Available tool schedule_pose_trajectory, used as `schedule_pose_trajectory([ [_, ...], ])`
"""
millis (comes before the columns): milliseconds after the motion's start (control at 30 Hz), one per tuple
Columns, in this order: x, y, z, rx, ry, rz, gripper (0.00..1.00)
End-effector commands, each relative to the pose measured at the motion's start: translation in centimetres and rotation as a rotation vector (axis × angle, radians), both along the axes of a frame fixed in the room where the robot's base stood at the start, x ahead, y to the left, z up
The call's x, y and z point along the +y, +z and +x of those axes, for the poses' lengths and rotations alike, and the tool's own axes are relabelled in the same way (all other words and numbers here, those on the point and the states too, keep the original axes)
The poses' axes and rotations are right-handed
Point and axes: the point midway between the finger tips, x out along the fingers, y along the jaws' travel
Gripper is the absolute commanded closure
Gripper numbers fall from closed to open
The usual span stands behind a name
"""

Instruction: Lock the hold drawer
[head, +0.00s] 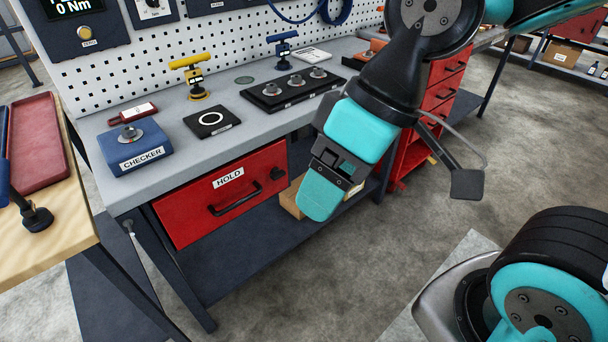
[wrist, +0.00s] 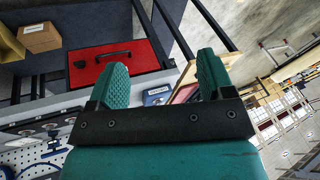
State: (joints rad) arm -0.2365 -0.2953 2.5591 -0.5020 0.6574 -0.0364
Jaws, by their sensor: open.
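The hold drawer (head: 225,195) is a red front with a HOLD label and a black bar handle (head: 235,196), under the grey bench top. It looks shut. A black lock knob (head: 277,173) sits at its right end. In the wrist view the drawer (wrist: 135,62) appears upside down, with the knob (wrist: 79,64) at its left. My gripper (head: 320,195) is to the right of the drawer and knob in the head view, apart from both. In the wrist view my gripper (wrist: 161,65) has its two teal fingers spread, with nothing between them.
The bench top holds a blue CHECKER box (head: 138,147), a black pad (head: 212,122) and a dark tray with several knobs (head: 292,88). A cardboard box (head: 291,200) lies on the lower shelf. A wooden table (head: 60,225) stands at left. The floor in front is open.

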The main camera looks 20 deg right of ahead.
Motion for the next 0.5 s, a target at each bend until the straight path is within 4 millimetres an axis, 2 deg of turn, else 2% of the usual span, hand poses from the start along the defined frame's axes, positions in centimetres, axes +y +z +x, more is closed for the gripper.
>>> schedule_pose_trajectory([
  [33,0.2,-3.3,0.8,-0.027,-0.005,0.027,0.26],
  [100,0.6,-6.0,2.2,-0.084,-0.013,0.075,0.26],
  [300,1.2,-13.2,6.8,-0.288,-0.052,0.215,0.26],
  [500,0.6,-19.4,11.4,-0.512,-0.119,0.322,0.26],
])
